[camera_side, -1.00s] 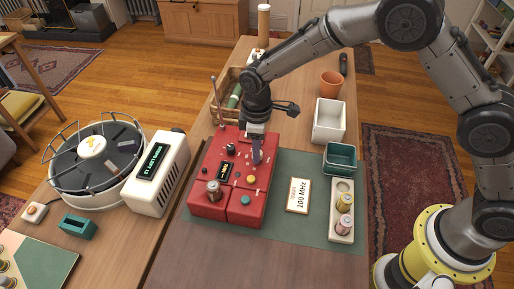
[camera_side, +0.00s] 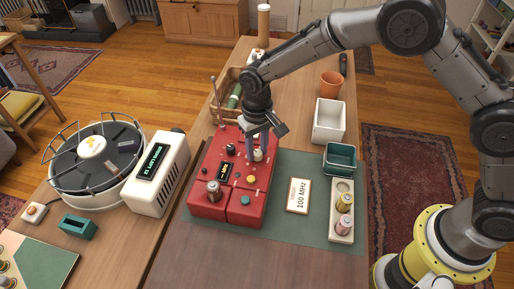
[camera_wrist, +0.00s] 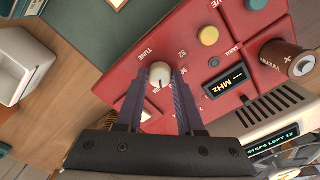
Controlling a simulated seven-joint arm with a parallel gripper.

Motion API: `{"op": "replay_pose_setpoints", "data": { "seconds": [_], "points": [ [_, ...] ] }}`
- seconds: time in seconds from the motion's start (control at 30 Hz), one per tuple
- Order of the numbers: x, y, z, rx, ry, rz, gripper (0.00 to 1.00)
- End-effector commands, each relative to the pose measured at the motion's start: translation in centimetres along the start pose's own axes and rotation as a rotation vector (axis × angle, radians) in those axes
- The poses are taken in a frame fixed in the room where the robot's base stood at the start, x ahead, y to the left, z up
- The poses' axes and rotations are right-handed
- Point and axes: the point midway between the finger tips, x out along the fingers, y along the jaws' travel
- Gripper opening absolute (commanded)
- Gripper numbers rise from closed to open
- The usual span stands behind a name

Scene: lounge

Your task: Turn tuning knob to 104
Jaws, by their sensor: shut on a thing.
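The red radio panel (camera_side: 206,192) lies on the table with its knobs facing up. The cream tuning knob (camera_wrist: 160,74) sits by the TUNE label in the wrist view, with a dark pointer mark and scale numbers around it. It also shows in the side view (camera_side: 258,155). My gripper (camera_wrist: 159,80) is shut on the tuning knob, one finger on each side of it. The small display (camera_wrist: 226,80) reads MHz in part; its number is too small to read. A card (camera_side: 298,196) beside the radio reads 100 MHz.
A cream box (camera_side: 158,172) reads steps left 12. A white bin (camera_side: 329,121) and teal bin (camera_side: 339,159) stand right.

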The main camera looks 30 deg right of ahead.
Motion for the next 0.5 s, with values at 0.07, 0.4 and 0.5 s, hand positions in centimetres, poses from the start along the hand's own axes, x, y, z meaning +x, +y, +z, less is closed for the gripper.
{"op": "replay_pose_setpoints", "data": {
  "seconds": [0.07, 0.4, 0.5],
  "points": [
    [-0.14, -0.02, -0.05, 0.047, 0.002, -0.001, 0.0],
    [-0.17, 0.0, -0.05, 0.172, 0.002, -0.001, 0.0],
    [-0.17, 0.0, -0.06, 0.187, 0.002, -0.001, 0.0]
  ]
}}
